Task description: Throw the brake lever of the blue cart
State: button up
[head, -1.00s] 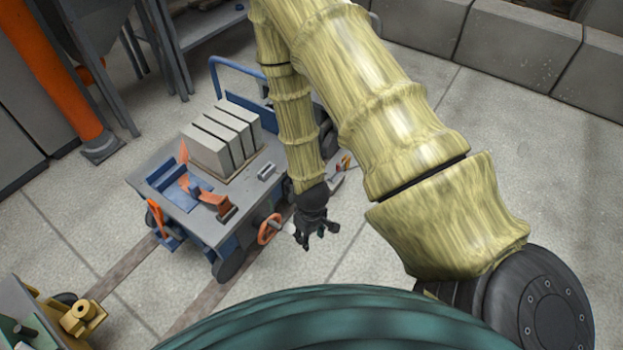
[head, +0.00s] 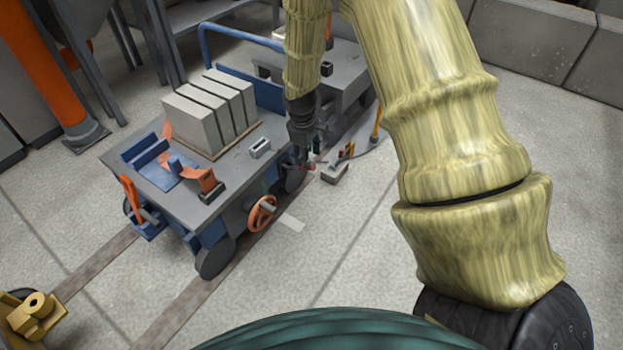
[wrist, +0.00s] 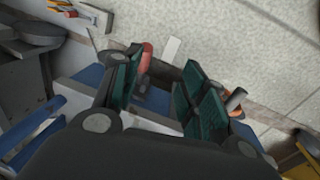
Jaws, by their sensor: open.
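The blue cart (head: 225,160) has a grey deck and stands on rails left of centre in the head view. My gripper (head: 306,158) points down beside the cart's right-hand side, past the orange handwheel (head: 261,213). In the wrist view my gripper (wrist: 158,84) is open, its dark green finger pads apart. A red-ended lever (wrist: 146,58) shows in the gap, close to the left finger; whether they touch I cannot tell. It looks like the brake lever, and a small red bit (head: 303,167) shows at the fingertips in the head view. Its lower part is mostly hidden.
Pale blocks (head: 205,115) stand on the deck. An orange lever (head: 132,200) is at the cart's near-left corner. A grey box of tools (head: 336,172) lies on the floor right of my gripper. A second grey cart stands behind. The floor at right is clear.

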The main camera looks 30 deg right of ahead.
jog(key=d+f+b, duration=0.1)
jog(key=f+b, duration=0.1)
jog(key=f, duration=0.1)
jog(key=w+d+f+b, duration=0.1)
jog(key=f+b, duration=0.1)
jog(key=f, duration=0.1)
jog(key=w+d+f+b, duration=0.1)
jog(key=f+b, duration=0.1)
jog(key=f, duration=0.2)
jog(key=shift+w+d+f, duration=0.1)
jog(key=shift+w, duration=0.1)
grip_shut()
dwell(0.3)
